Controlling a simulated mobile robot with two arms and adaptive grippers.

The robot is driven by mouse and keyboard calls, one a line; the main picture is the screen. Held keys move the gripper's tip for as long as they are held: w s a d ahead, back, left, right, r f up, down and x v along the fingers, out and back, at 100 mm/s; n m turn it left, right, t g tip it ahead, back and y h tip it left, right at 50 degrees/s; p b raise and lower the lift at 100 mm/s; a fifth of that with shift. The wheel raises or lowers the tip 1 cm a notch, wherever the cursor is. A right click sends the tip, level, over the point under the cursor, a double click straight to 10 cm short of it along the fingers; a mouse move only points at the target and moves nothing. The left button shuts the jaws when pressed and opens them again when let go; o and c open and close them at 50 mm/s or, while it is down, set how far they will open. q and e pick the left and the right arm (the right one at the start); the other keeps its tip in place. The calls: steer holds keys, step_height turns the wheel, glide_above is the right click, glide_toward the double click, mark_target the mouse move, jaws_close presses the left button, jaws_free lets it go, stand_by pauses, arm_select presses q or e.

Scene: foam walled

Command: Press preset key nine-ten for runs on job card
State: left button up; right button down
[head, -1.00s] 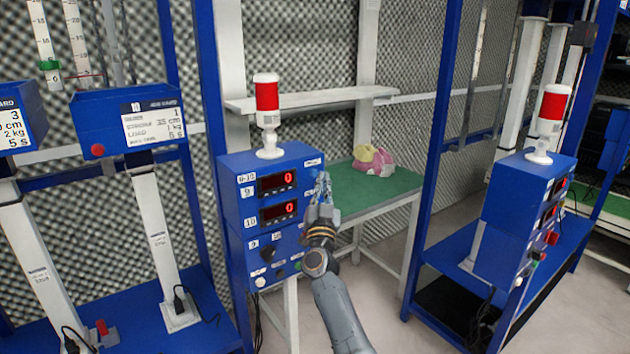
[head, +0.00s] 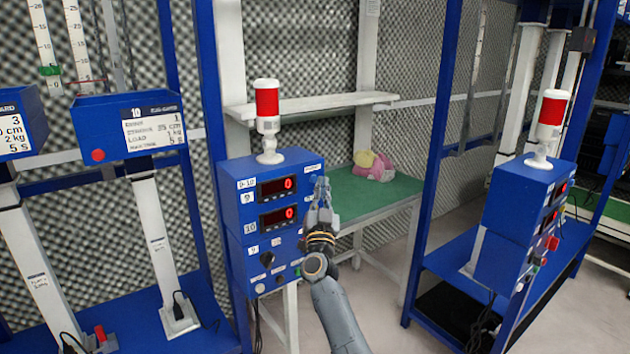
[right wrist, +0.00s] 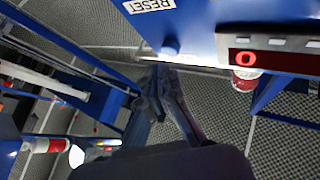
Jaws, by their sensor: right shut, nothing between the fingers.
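The blue control box (head: 240,215) stands left of centre in the head view. It has an upper display (head: 277,187) and a lower display (head: 278,216), both showing a red 0. A small "9-10" label (head: 246,183) sits at its upper left. The job card (head: 153,128) on station 10 shows 1, 35 cm, 1 kg and 5 s. My right gripper (head: 322,186) is shut and empty, in front of the box's right edge; contact cannot be told. The right wrist view shows its fingers (right wrist: 165,88) below a RESET label (right wrist: 150,5). Individual preset keys are too small to tell. My left gripper is out of view.
A red and white signal lamp (head: 267,110) stands on the box. A green-topped table (head: 400,190) with a pink and yellow item (head: 375,165) is behind. A second blue control box (head: 520,205) stands at right. Grey floor (head: 385,285) lies between.

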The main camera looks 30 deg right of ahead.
steer(key=shift+w, duration=0.2)
stand_by(0.4)
steer(key=shift+w, duration=0.25)
steer(key=shift+w+b, duration=0.35)
steer(key=shift+w, duration=0.1)
stand_by(0.6)
steer(key=shift+s, duration=0.1)
steer(key=shift+s+p, duration=0.8)
steer(key=shift+p, duration=0.2)
